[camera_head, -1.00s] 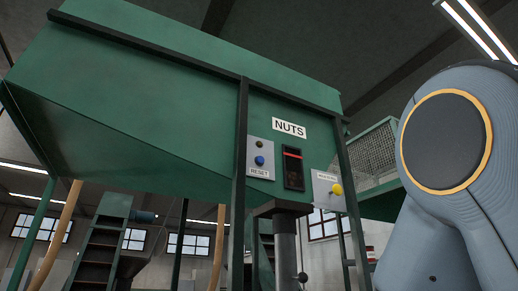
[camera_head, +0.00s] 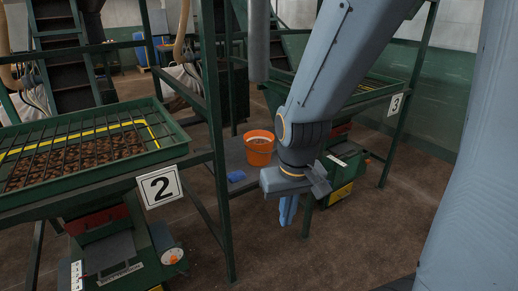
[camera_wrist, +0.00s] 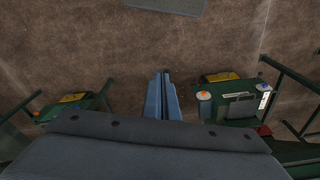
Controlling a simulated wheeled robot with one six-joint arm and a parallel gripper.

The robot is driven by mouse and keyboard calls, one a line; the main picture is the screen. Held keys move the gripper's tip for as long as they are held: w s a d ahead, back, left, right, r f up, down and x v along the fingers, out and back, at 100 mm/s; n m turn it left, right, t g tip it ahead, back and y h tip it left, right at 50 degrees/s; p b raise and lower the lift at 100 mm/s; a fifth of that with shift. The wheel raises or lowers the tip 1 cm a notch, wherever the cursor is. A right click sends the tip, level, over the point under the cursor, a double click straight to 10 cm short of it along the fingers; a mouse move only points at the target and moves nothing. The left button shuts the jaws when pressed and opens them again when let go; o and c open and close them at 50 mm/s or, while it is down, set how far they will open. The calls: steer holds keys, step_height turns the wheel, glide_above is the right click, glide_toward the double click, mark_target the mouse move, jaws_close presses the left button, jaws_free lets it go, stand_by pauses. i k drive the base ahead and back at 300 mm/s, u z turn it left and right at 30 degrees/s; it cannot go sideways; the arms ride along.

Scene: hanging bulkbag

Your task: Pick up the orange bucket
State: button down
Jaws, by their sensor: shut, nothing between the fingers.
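The orange bucket (camera_head: 259,155) stands upright on a low grey platform (camera_head: 222,152) in the middle of the head view, with brownish contents showing inside its rim. My gripper (camera_head: 287,222) points down just right of and nearer than the bucket in that view, apart from it. Its two blue fingers are closed together with nothing between them. In the wrist view my gripper (camera_wrist: 161,76) is also shut, over bare brown floor. The bucket does not show in the wrist view.
A small blue object (camera_head: 236,176) lies near the bucket. A green-framed tray marked 2 (camera_head: 90,155) stands at the left, and a frame marked 3 (camera_head: 396,104) at the right. Dark green posts (camera_head: 215,130) rise left of the bucket. Brown floor (camera_head: 340,250) is open in front.

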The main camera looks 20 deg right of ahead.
mark_target(261, 150)
steer(key=z, duration=0.15)
steer(key=k, duration=0.3)
steer(key=z, duration=1.1)
steer(key=k, duration=1.05)
steer(key=z, duration=0.75)
steer(key=i, duration=1.1)
steer(key=u, duration=0.4)
steer(key=i, duration=1.65)
steer(key=u, duration=1.35)
steer(key=i, duration=1)
steer(key=u, duration=1.15)
steer(key=i, duration=0.35)
steer(key=u, duration=0.3)
